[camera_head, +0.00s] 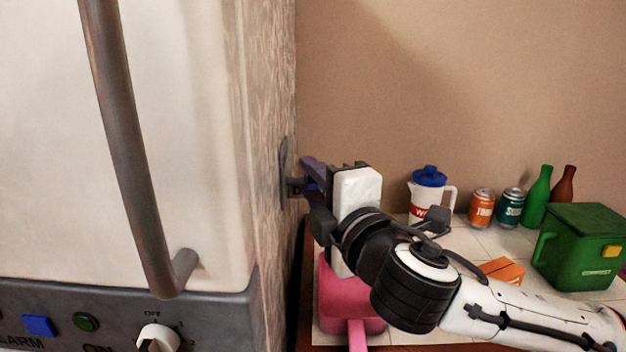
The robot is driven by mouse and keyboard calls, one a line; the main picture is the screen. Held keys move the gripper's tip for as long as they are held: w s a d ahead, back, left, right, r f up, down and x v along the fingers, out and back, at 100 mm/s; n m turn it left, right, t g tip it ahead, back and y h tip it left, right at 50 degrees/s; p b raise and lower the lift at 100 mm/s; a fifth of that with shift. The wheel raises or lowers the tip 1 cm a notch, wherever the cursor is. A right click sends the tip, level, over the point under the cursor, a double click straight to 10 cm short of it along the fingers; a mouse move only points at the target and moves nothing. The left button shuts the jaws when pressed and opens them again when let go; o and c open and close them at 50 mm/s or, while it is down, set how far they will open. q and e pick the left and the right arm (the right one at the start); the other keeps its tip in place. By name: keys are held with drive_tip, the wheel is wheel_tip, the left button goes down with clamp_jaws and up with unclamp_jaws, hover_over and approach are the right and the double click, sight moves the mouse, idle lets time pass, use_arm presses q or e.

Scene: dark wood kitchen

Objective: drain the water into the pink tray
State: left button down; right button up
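The pink tray (338,303) sits on the counter beside the machine, partly hidden behind my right arm. On the machine's right side wall is a dark fitting with a letter "D" (296,187), and a purple handle (312,168) stands out from it. My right gripper (312,196) is at this handle, above the tray. Its fingertips are largely hidden by its own body and the handle, so I cannot tell whether they are closed on it. No water shows. My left gripper is not in view.
A large white machine (190,130) with a vertical bar handle (125,140) and a grey control panel (215,320) fills the left. On the counter stand a blue-lidded jug (417,194), two cans (482,207), two bottles (538,200), an orange box (503,270) and a green container (585,250).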

clamp_jaws()
idle(1.3)
